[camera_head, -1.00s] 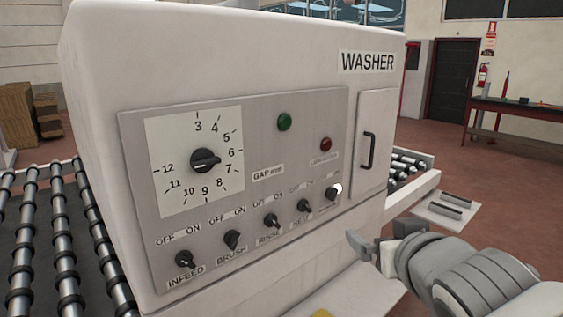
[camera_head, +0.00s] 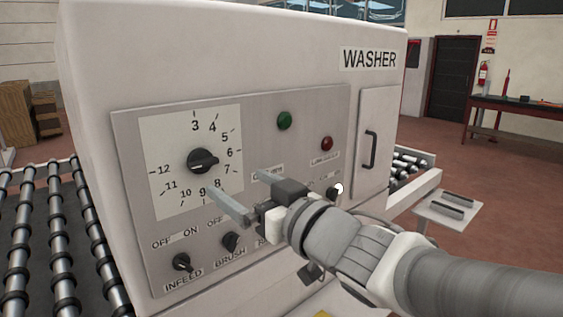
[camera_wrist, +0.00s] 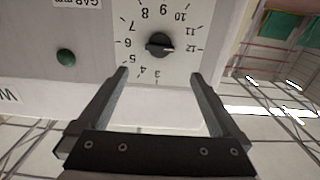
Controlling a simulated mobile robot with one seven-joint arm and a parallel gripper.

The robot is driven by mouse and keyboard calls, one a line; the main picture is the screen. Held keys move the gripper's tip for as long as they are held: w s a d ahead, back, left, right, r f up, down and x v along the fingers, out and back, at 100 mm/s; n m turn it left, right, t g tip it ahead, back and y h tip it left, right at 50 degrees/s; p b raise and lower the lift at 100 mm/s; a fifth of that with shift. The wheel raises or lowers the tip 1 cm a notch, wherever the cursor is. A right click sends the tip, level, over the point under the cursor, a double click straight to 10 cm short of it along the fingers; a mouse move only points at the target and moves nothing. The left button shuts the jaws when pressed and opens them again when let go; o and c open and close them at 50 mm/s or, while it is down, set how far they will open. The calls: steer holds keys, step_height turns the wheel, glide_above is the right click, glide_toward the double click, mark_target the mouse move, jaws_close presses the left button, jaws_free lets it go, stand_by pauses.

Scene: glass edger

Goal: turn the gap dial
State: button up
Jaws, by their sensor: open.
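The gap dial (camera_head: 203,161) is a black knob on a white square scale plate (camera_head: 165,130) marked with numbers 3 to 12, on the washer's grey panel. My gripper (camera_head: 240,192) is open and empty, in front of the panel to the lower right of the dial in the head view. In the wrist view the picture is upside down. There the dial (camera_wrist: 159,45) shows beyond the fingertips, roughly centred between the two spread fingers (camera_wrist: 160,95). The fingers are apart from the knob.
A green button (camera_head: 284,120) and a red one (camera_head: 327,143) sit right of the dial. Below is a row of switches, including infeed (camera_head: 181,262) and brush (camera_head: 231,242); my arm hides others. A door handle (camera_head: 370,150) protrudes at right. Rollers (camera_head: 62,235) run at left.

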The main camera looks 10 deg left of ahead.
mark_target(206, 163)
steer(key=x, duration=1.3)
steer(key=shift+s, duration=0.1)
steer(key=shift+d+f, duration=0.1)
steer(key=c, duration=1.3)
